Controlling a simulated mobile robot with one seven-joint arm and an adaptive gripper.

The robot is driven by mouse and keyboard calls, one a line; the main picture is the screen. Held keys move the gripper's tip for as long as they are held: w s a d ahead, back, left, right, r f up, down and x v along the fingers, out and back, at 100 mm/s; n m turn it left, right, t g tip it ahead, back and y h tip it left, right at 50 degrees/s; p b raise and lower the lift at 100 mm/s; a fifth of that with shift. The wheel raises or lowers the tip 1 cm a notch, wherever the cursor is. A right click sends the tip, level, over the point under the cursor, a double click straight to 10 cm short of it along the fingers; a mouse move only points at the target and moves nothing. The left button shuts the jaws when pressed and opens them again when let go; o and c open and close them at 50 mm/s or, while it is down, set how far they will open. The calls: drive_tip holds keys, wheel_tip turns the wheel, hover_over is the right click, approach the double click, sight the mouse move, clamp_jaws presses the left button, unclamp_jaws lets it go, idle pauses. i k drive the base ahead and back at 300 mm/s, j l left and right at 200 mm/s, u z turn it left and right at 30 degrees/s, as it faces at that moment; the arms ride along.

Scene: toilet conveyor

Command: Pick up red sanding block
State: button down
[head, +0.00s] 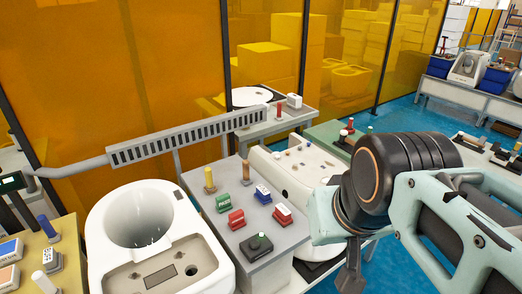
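On the grey table in the middle of the head view are two small red blocks. One red block (236,219) is to the left, and another red block (283,215) with a pale top is to the right. I cannot tell which one is the sanding block. My gripper (350,278) hangs at the lower right, right of the grey table and apart from both red blocks. Only part of it shows near the bottom edge, and whether its fingers are open is unclear. I see nothing held in it.
The grey table (208,213) also carries a green block (222,203), a blue block (262,195), a black-and-green block (257,244) and upright handled tools. A white toilet (107,236) stands to the left. Another white ceramic body (275,166) lies behind, to the right.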

sight(282, 214)
drive_tip(key=u, duration=2.3)
drive_tip(key=z, duration=2.3)
drive_tip(key=i+j+z, duration=0.25)
drive_tip(key=i+z, duration=0.25)
